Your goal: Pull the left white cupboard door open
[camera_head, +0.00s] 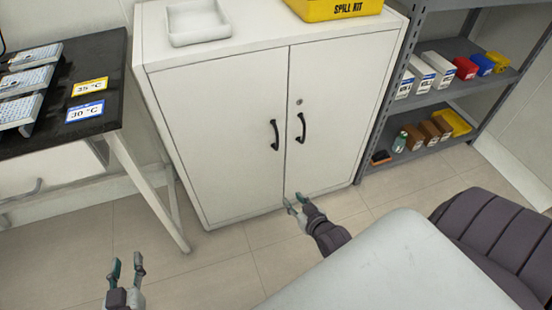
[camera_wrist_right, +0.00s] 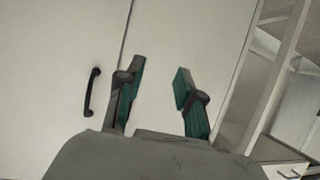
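The white cupboard (camera_head: 140,40) stands ahead with both doors shut. Its left door (camera_head: 215,120) has a curved black handle (camera_head: 275,134) by the middle seam. The right door (camera_head: 345,90) has a similar handle (camera_head: 301,127) and a small round lock. My right gripper (camera_head: 294,201) is open and empty, in front of the cupboard's bottom near the seam, below both handles and apart from them. In the right wrist view its fingers (camera_wrist_right: 160,68) stand apart; one black handle (camera_wrist_right: 92,92) shows to their left, but I cannot tell which. My left gripper (camera_head: 126,265) is open and empty above the floor.
A dark bench (camera_head: 100,115) with temperature labels stands at the left, its slanted leg (camera_head: 150,195) near the cupboard. A grey shelf unit (camera_head: 460,87) with boxes stands at the right. A white tray (camera_head: 197,22) and yellow spill kit (camera_head: 335,9) sit on top.

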